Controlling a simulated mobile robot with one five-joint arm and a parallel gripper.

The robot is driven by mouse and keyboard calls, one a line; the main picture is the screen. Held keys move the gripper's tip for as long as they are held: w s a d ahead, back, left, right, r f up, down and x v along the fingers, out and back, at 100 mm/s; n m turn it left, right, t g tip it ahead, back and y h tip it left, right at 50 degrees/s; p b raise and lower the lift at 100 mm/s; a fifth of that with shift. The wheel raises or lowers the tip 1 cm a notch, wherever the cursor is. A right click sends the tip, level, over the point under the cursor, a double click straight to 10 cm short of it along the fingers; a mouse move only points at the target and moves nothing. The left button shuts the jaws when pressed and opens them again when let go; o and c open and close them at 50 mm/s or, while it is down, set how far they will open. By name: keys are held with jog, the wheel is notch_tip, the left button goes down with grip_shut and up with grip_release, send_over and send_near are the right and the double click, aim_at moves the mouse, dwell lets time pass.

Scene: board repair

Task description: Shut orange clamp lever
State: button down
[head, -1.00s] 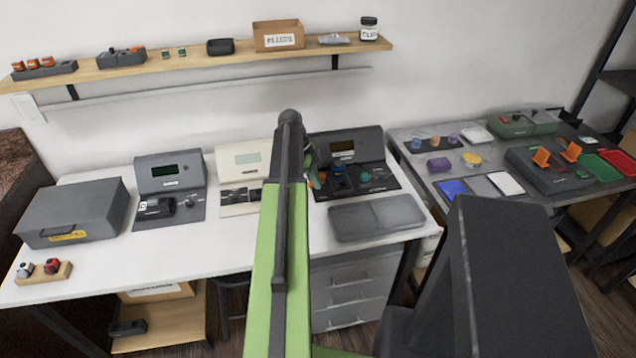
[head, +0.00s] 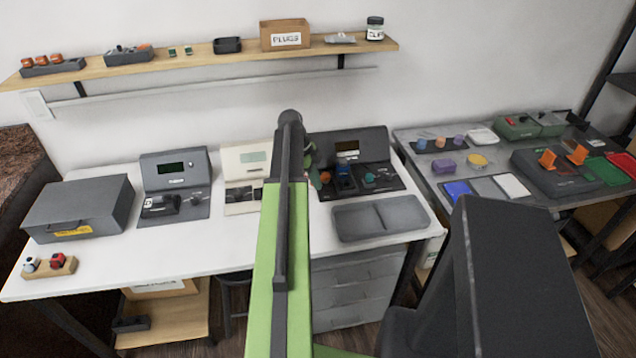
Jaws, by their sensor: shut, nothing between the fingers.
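Two orange levers, a left one (head: 547,159) and a right one (head: 577,154), stand raised and tilted on a dark grey fixture (head: 553,187) on the right-hand table. They look like clamp levers, but what lies under them is too small to tell. My green and black arm reaches forward through the middle of the view, over the white table.
A green case (head: 517,127) stands behind the fixture, with red and green trays (head: 607,170) to its right. A dark device with a blue part (head: 345,175) and a grey tray (head: 380,218) are on the white table (head: 120,262). A wall shelf (head: 200,62) runs above.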

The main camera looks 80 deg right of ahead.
jog(key=d+p+v, duration=0.2)
jog(key=p+v, duration=0.7)
jog(key=v, duration=0.1)
jog(key=shift+s, duration=0.4)
jog(key=shift+d, duration=0.1)
